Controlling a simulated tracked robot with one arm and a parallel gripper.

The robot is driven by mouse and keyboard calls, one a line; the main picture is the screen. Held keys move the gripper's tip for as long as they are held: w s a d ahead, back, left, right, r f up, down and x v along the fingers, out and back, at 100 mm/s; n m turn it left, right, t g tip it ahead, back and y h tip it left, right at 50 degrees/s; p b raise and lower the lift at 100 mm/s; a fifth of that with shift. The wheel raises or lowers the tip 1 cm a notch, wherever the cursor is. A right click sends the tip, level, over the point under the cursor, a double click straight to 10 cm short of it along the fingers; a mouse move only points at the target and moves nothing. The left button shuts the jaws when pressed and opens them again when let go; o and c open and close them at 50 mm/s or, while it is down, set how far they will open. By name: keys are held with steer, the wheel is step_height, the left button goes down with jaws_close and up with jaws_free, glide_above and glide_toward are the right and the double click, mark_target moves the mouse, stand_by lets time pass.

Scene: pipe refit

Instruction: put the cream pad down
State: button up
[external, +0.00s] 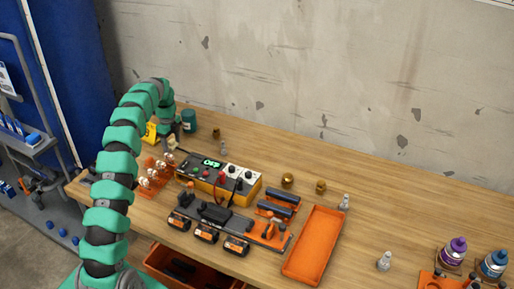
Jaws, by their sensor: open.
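My arm arches up from the lower left and comes down at the back left of the wooden bench (330,165). My gripper (172,142) is small here, at the end of the arm, low near the bench top; its jaws are open. A small pale patch, perhaps the cream pad (171,147), shows right at the gripper. I cannot tell whether it touches the jaws or rests on the bench. A yellow item (151,132) stands just left of the gripper, partly behind my arm.
A dark green jar (189,121) stands close right of the gripper. An orange rack with pale knobs (154,174) and a yellow meter box (221,181) sit in front. An orange tray (314,245) lies to the right. The back right of the bench is clear.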

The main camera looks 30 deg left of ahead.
step_height(320, 180, up, 12)
steer(key=p, duration=0.2)
stand_by(0.4)
steer(key=shift+r, duration=0.1)
step_height(320, 180, up, 12)
steer(key=n+t, duration=0.3)
steer(key=n, duration=0.1)
glide_above(171, 140)
steer(key=w+d, duration=0.1)
steer(key=d, duration=0.5)
steer(key=s+d+r+n+t+y, duration=0.15)
steer(key=d+r, duration=0.25)
steer(key=r, duration=0.4)
steer(key=s+d+r+n+t, duration=0.1)
steer(key=d+r+n+t, duration=0.25)
steer(key=r, duration=0.35)
steer(key=s+d+r+n+t, duration=0.3)
steer(key=s+d+r, duration=0.3)
steer(key=s+r, duration=0.3)
steer(key=s+d+r+n+t+h, duration=0.1)
steer(key=s+d+r+n+t, duration=0.3)
steer(key=s+r, duration=0.5)
step_height(171, 140, up, 4)
steer(key=shift+d+r+n, duration=0.15)
steer(key=shift+d+n, duration=0.85)
steer(key=shift+d, duration=0.05)
